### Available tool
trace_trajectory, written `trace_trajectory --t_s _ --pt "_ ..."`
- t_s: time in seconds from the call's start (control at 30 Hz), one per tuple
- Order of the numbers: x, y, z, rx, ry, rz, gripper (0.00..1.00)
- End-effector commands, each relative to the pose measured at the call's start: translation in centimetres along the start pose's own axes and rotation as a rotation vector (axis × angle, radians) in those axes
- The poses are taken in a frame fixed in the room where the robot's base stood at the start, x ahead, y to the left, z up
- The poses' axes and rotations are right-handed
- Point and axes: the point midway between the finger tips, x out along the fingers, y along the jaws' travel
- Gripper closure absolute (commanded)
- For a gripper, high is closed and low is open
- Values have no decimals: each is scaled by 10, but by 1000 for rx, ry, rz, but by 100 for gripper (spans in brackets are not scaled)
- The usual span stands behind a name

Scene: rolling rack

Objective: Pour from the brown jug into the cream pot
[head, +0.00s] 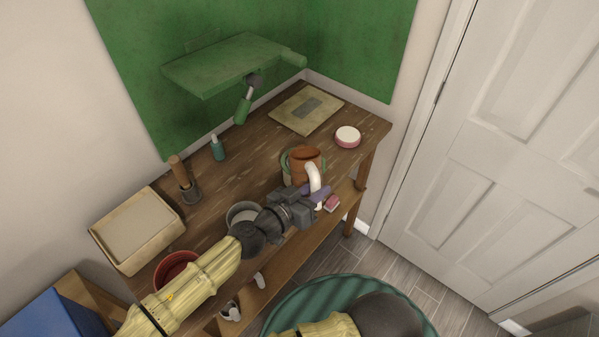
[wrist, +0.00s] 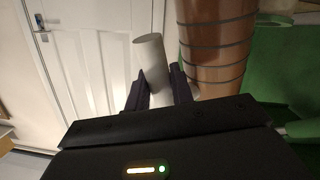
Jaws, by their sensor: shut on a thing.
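The brown jug (head: 304,176) is near the front edge of the wooden table, its open mouth facing up and its white handle toward me. My gripper (head: 318,194) is shut on the white handle (wrist: 151,65), which stands between the fingers in the wrist view. The ringed brown body of the jug (wrist: 216,50) is just right of the fingers there. I cannot tell whether its base touches the table. A pale grey pot (head: 238,209), possibly the cream pot, stands left of the jug, partly hidden by my arm. No pouring shows.
A red pot (head: 170,260) and a cream tray (head: 105,232) are at the table's left. A green object (head: 286,160) is partly hidden behind the jug. A pink-white dish (head: 348,135) is to the right. A green lamp-like arm (head: 243,108) rises behind.

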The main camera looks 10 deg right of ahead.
Motion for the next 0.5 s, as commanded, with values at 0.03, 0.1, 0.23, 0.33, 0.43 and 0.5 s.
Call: trace_trajectory --t_s 0.03,0.1,0.23,0.33,0.43,0.5 --pt "-1 2 -7 2 0 0 100" --pt "-2 3 -11 2 0 0 100" --pt "-4 6 -19 2 0 0 100" --pt "-5 8 -25 2 0 0 100" --pt "-6 9 -31 1 0 0 100" --pt "-7 11 -35 1 0 0 100"
